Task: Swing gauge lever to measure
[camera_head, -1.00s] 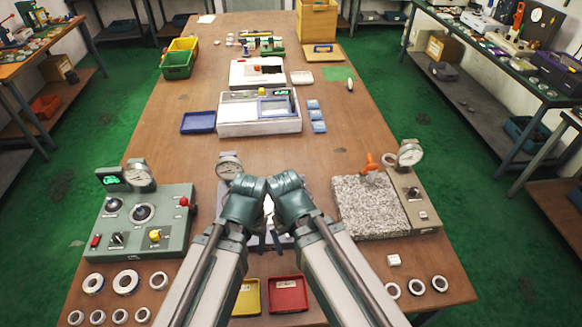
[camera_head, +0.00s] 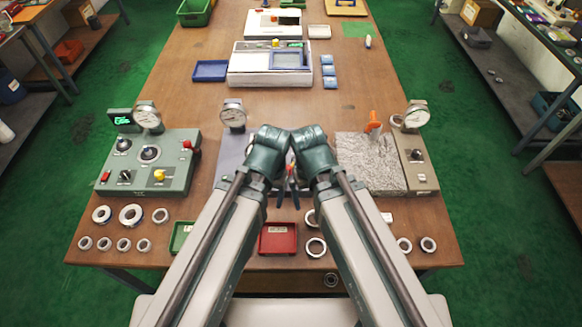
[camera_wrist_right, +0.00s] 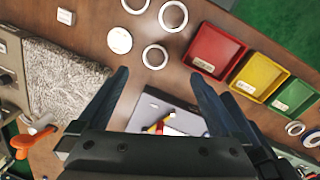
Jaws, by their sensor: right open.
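The middle gauge station has a round dial (camera_head: 233,115) on a dark grey base (camera_head: 229,155). My two arms cover much of it in the head view. I cannot tell which part is the lever. My right gripper (camera_wrist_right: 160,75) is open and empty, with its fingers pointing over the table. My left gripper (camera_head: 291,180) is close beside the right one. Its fingers are mostly hidden, so its state is unclear.
A green-grey station (camera_head: 150,165) with dial and knobs stands at left. A granite plate (camera_head: 370,165) with another dial (camera_head: 416,115) stands at right. A red tray (camera_head: 278,238) and several metal rings (camera_head: 131,215) lie along the front edge.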

